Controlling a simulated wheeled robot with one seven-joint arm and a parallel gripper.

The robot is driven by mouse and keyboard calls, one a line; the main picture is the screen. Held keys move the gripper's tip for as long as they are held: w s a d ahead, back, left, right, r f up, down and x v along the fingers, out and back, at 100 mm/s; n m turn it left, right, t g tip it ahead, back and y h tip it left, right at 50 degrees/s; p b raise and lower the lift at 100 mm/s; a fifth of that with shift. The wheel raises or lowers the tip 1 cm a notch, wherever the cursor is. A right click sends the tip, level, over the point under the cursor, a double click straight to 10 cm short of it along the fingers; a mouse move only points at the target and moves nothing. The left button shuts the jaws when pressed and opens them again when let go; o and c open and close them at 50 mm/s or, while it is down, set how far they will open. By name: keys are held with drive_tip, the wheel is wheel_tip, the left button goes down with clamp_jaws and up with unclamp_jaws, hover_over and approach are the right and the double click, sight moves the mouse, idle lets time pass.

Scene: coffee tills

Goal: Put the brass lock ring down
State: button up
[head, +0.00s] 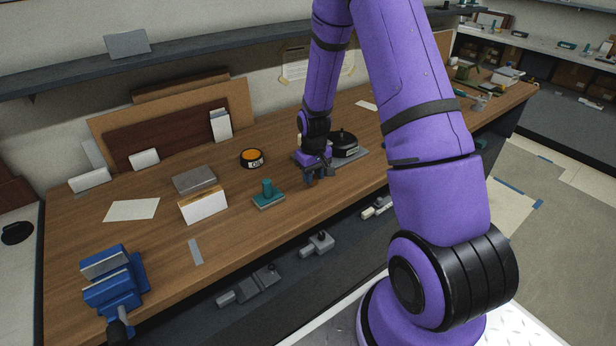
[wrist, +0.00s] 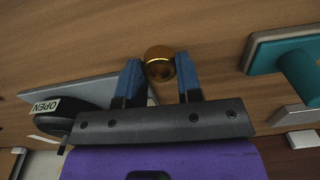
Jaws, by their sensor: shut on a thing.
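The brass lock ring (wrist: 158,62) shows in the wrist view as a short gold cylinder between the blue fingertips of my gripper (wrist: 158,74). My gripper is shut on it. In the head view my gripper (head: 314,179) points down over the wooden bench (head: 225,243), near its front edge; I cannot make out the ring there. I cannot tell whether the ring touches the wood or hangs just above it.
A teal block with a post (head: 267,194) stands left of my gripper. A black round part (head: 343,139) with a label reading OPEN sits on a grey plate behind it. An orange-topped tin (head: 251,157), a box (head: 203,205) and a blue vise (head: 113,279) stand farther left.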

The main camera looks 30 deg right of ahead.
drive_tip(key=shift+f, duration=1)
drive_tip(key=shift+f, duration=0.15)
drive_tip(key=o, duration=1.1)
drive_tip(key=shift+c, duration=0.2)
